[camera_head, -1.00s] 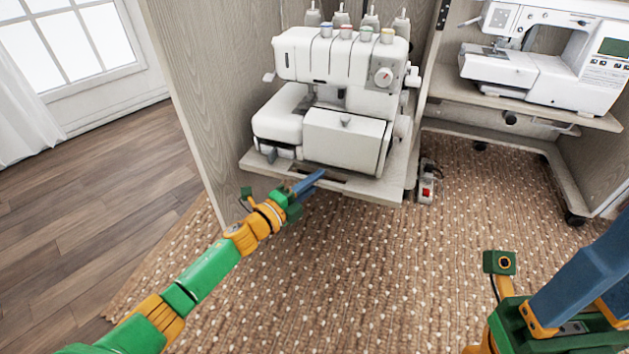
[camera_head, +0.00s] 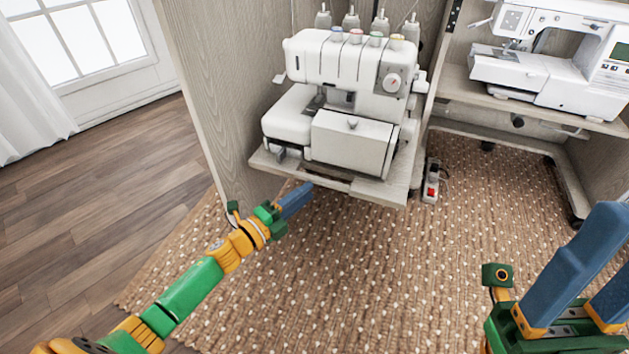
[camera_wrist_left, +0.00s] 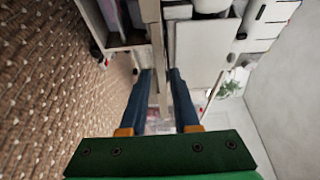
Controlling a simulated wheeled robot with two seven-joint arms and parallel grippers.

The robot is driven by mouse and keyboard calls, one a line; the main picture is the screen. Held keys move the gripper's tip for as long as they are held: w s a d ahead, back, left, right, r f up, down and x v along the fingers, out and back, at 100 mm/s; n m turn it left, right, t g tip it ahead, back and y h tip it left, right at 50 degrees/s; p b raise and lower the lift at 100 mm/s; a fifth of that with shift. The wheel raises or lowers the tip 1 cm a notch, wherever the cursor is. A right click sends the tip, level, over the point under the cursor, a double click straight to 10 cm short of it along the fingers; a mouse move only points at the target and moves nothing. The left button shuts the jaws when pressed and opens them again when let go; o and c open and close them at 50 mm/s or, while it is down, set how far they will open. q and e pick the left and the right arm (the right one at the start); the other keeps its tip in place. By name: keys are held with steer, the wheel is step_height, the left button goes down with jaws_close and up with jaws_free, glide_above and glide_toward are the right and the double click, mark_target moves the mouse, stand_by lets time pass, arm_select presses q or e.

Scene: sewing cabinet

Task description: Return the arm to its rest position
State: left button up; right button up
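My left arm reaches in from the lower left in the head view. Its gripper (camera_head: 298,198) is just in front of and below the front edge of the pull-out shelf (camera_head: 385,191) that bears the white serger (camera_head: 350,95). In the left wrist view, the two blue fingers of my left gripper (camera_wrist_left: 160,82) stand apart, with a pale shelf edge (camera_wrist_left: 155,40) showing between them, clear of both fingers. My right gripper (camera_head: 610,245) is at the lower right, over the rug, its blue fingers apart and nothing seen between them.
A white sewing machine (camera_head: 560,65) stands on another shelf at the upper right. A power strip (camera_head: 431,185) lies on the brown rug (camera_head: 370,270). The cabinet side panel (camera_head: 205,70) rises left of the serger. The rug between my arms is clear.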

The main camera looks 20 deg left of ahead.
arm_select(q)
steer(key=shift+s+a, duration=0.2)
steer(key=shift+s, duration=0.2)
